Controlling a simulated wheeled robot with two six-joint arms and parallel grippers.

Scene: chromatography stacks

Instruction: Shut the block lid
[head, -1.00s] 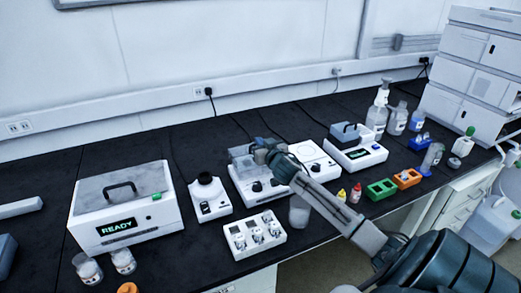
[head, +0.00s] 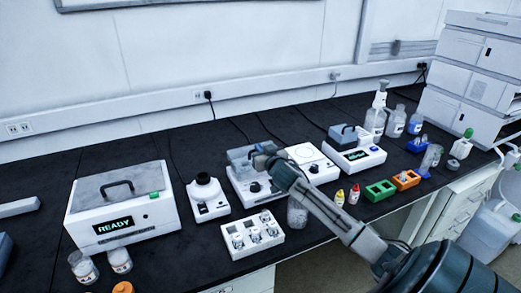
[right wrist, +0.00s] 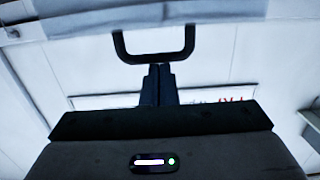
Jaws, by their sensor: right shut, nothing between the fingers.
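The block lid (head: 238,157) is a see-through bluish lid on the white block device (head: 244,194) near the middle of the bench. It looks raised, but its exact angle is hard to tell. In the right wrist view, a black U-shaped handle (right wrist: 155,58) hangs from a pale surface at the top. My right gripper (head: 262,151) is at the right side of the lid and hides part of it. In the right wrist view, its fingers (right wrist: 158,70) are together and empty, with their tips just below the handle bar; contact is unclear. My left gripper is out of view.
A white box reading READY (head: 120,222) stands at left. A small mixer (head: 208,199) and a white vial tray (head: 250,235) are close to the block device. A round-topped device (head: 309,158) and a second lidded device (head: 355,156) stand to its right.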

